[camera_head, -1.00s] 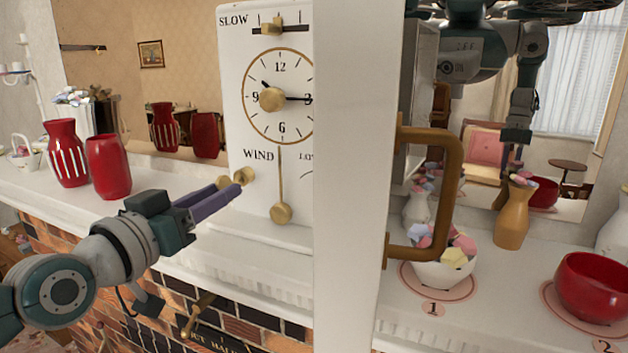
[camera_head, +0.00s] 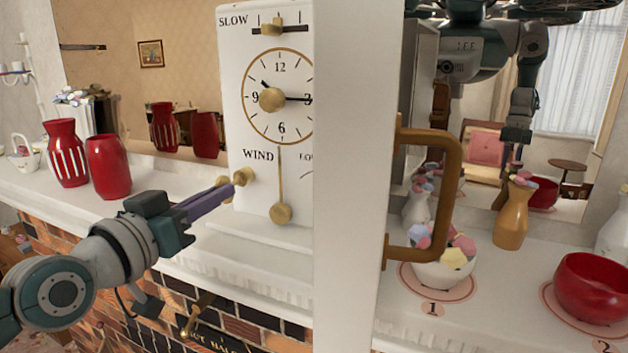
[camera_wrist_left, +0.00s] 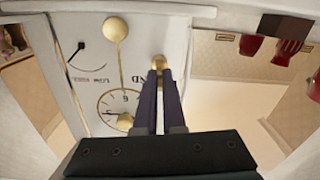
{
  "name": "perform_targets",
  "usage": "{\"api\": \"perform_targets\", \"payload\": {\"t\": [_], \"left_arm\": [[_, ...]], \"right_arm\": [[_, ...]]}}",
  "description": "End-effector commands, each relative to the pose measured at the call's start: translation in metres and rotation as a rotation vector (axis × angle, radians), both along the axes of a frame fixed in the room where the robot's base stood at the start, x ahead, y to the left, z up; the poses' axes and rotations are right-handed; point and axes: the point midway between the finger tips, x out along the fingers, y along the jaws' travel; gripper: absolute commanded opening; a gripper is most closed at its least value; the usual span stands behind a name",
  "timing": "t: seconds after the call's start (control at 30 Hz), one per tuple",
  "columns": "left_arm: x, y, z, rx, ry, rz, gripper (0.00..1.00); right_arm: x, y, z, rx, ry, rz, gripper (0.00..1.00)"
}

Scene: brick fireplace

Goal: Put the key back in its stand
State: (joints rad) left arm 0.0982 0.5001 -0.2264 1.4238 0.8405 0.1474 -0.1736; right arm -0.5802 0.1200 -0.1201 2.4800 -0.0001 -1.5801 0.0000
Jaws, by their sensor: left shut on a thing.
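The brass key (camera_head: 243,176) is at the WIND mark on the front of the white clock (camera_head: 235,110), and it looks still in contact with the clock face. My left gripper (camera_head: 228,189) is shut on the key; its fingers hide part of it. In the left wrist view the key's round brass end (camera_wrist_left: 158,62) shows at the tips of my left gripper (camera_wrist_left: 160,80). I cannot make out the key's stand. My right gripper is not directly in view; only a mirror reflection of my body and an arm shows.
The open white clock door (camera_head: 350,180) with its brass handle (camera_head: 455,190) stands right of the dial. Red vases (camera_head: 108,168) stand on the mantel at left. A filled white bowl (camera_head: 440,272) and a red bowl (camera_head: 592,287) are at right. The mantel before the clock is clear.

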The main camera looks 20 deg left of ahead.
Motion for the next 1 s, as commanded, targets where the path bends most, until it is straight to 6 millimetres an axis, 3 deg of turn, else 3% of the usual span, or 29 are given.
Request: {"api": "perform_targets", "payload": {"t": [1.0], "left_arm": [[-0.023,0.003,0.001,0.001,-0.001,0.002,0.00]], "right_arm": [[0.000,0.000,0.014,-0.001,0.000,0.001,0.24]]}}
